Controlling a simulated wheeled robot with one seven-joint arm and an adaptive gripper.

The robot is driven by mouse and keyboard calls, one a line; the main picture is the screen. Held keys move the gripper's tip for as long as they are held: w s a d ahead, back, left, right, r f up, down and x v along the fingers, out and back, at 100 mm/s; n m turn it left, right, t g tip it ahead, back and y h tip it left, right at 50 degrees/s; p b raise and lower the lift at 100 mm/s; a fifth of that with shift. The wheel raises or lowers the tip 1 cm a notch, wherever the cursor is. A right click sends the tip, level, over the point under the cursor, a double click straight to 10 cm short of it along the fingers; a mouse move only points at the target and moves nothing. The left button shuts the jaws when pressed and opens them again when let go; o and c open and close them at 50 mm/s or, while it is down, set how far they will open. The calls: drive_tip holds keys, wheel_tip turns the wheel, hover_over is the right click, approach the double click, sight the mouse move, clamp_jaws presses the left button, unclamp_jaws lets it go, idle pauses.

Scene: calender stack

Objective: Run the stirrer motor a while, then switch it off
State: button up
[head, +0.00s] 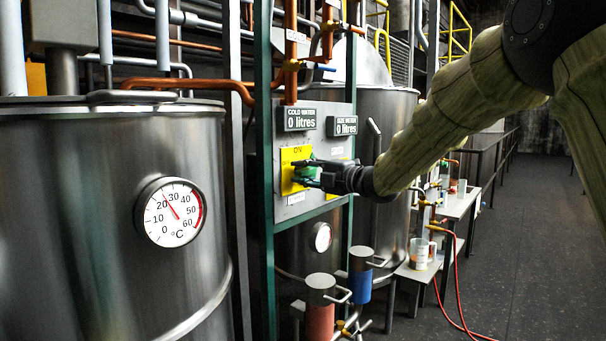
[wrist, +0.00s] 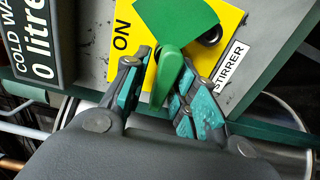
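The stirrer switch is a green rotary knob with a handle on a yellow plate (head: 288,153), marked ON at the top. In the wrist view the green handle (wrist: 166,75) stands between my fingertips, and a STIRRER label (wrist: 231,66) sits beside the plate (wrist: 126,18). My gripper (head: 313,174) reaches the panel from the right. The knob's exact pointing direction is partly hidden, and no OFF marking shows. The stirrer motor cannot be made out.
The grey panel carries displays for cold water (head: 299,119) and size water (head: 342,126), both reading 0 litres. A steel tank (head: 90,240) with a dial thermometer (head: 171,212) stands at left. Green posts (head: 264,220) and copper pipes flank the panel. Floor at right is clear except red hoses.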

drive_tip(key=shift+a+f, duration=0.1)
drive_tip(key=shift+s, duration=0.15)
drive_tip(key=v, duration=1.2)
drive_tip(key=shift+f, duration=0.1)
